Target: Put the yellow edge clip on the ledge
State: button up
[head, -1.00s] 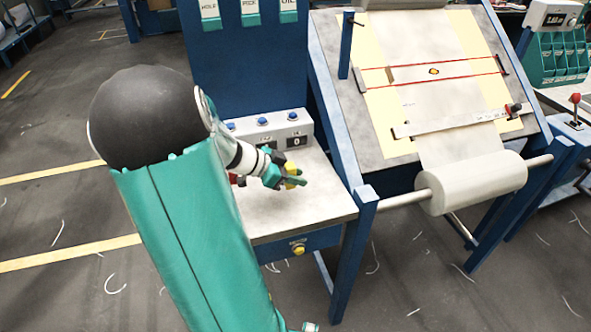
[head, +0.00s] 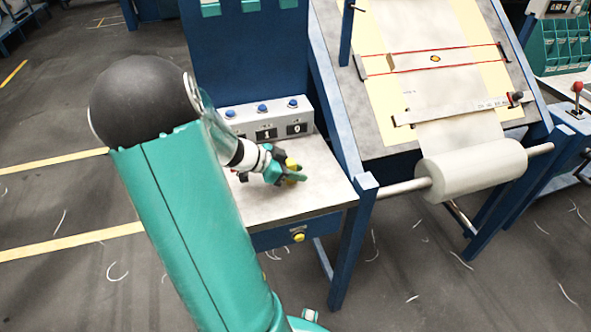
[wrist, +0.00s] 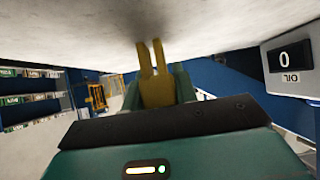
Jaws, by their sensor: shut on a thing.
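My gripper (head: 287,174) is shut on the yellow edge clip (head: 292,163), low over the pale bench top (head: 310,192). In the wrist view the clip (wrist: 157,88) sits between the two green fingers, its two prongs pointing up the picture towards the pale surface. I cannot tell whether the clip touches that surface. The sloped board (head: 380,125) stands to the right of my gripper. A pale bar (head: 450,110) crosses its lower part; I cannot tell whether this is the ledge.
A grey box with blue buttons (head: 265,120) and number displays stands at the back of the bench; it shows at right in the wrist view (wrist: 290,62). A blue post (head: 350,245) and a white roll (head: 470,170) lie to the right. A red object partly shows behind my gripper.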

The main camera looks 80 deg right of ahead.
jog(key=shift+f, duration=0.2)
jog(key=o, duration=1.2)
jog(key=shift+c, duration=0.2)
jog(key=v, duration=1.4)
